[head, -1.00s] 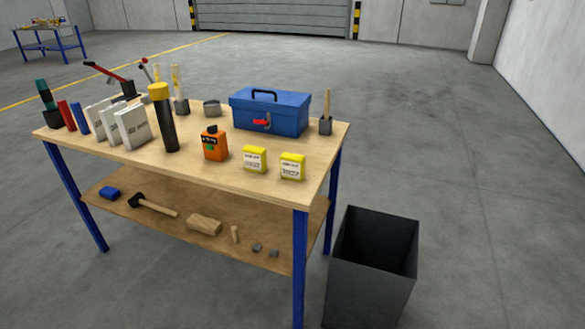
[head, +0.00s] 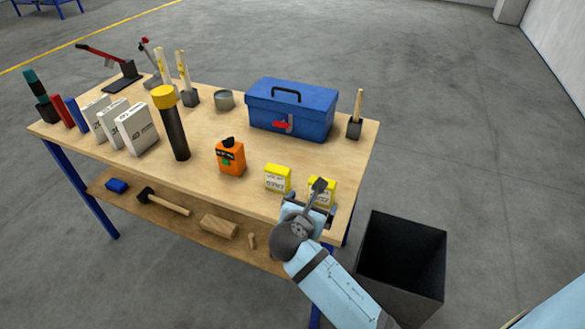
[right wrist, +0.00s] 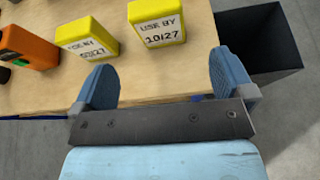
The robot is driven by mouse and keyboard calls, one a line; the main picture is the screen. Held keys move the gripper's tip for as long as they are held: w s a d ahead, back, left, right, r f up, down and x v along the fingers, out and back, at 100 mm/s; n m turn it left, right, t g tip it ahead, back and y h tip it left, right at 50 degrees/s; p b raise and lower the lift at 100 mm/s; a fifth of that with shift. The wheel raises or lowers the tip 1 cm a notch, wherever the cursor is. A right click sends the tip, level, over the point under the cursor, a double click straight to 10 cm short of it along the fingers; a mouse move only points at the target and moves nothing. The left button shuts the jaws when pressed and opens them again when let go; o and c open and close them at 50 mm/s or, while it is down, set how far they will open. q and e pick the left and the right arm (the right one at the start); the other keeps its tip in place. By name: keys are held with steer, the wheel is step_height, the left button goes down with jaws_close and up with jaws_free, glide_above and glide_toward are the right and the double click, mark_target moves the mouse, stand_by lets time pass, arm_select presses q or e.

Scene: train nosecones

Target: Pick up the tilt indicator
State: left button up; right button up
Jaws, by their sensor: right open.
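Two yellow packs with white use-by labels stand upright near the table's front edge; I take them for the tilt indicators. The left pack (head: 277,179) also shows in the right wrist view (right wrist: 87,40), its date hard to read. The right pack (head: 323,189) is partly hidden by my arm in the head view; in the right wrist view (right wrist: 157,22) its label reads USE BY 10/27. My right gripper (right wrist: 162,75) is open and empty, its fingers at the table's front edge, short of both packs. My left gripper is not in view.
A dark bin (head: 402,262) stands on the floor right of the table (head: 210,190).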

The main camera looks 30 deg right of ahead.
steer(key=shift+n, duration=0.3)
steer(key=x, duration=0.2)
steer(key=r+x, duration=0.1)
steer(key=x, duration=0.5)
steer(key=shift+w+d+r, duration=0.15)
steer(key=shift+w+r, duration=0.1)
steer(key=shift+r, duration=0.05)
steer(key=x, duration=0.5)
steer(key=shift+w+d, duration=0.25)
steer(key=shift+w, duration=0.1)
steer(key=c, duration=0.8)
